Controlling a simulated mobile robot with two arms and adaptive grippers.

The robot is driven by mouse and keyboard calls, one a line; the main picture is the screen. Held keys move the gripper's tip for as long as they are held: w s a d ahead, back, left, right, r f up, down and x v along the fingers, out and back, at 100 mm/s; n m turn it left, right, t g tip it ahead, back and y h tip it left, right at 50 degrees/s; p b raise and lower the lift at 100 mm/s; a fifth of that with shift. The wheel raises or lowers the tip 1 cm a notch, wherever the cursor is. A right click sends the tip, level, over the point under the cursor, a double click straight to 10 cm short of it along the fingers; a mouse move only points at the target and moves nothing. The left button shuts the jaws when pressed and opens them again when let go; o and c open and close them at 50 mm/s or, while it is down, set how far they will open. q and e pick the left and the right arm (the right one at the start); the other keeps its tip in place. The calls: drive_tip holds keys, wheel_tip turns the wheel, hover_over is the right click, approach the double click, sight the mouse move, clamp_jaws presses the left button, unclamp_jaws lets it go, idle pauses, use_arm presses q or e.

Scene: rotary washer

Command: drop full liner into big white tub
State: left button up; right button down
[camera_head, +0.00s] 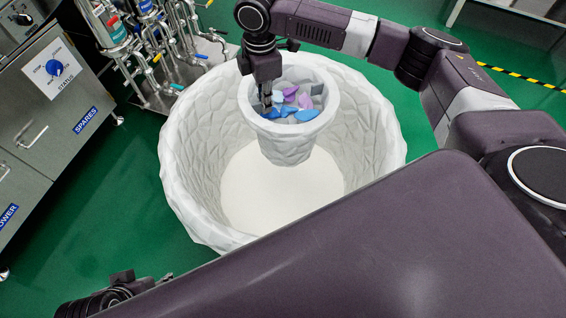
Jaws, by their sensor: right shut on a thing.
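The big white tub (190,200) stands on the floor, wide and open, with a faceted wall and a bare pale bottom. The liner (290,150), a smaller white faceted bucket, is inside the tub's outline, near its far side. It holds several blue, purple and grey pieces (290,108). It looks upright; whether it touches the tub's bottom is hard to tell. My right gripper (266,100) points down at the liner's left rim and is shut on the liner. Its fingertips are partly dark against the liner's inside. My left gripper cannot be made out.
Steel cabinets (50,110) with labels stand at the left. A rack of pipes and valves (160,45) stands behind the tub at the upper left. Green floor (150,220) lies open left of the tub. My own dark body covers the lower right.

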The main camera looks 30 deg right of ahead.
drive_tip(key=c, duration=2)
unclamp_jaws()
drive_tip(key=shift+c, duration=0.2)
drive_tip(key=shift+r, duration=0.1)
wheel_tip(320, 180, up, 12)
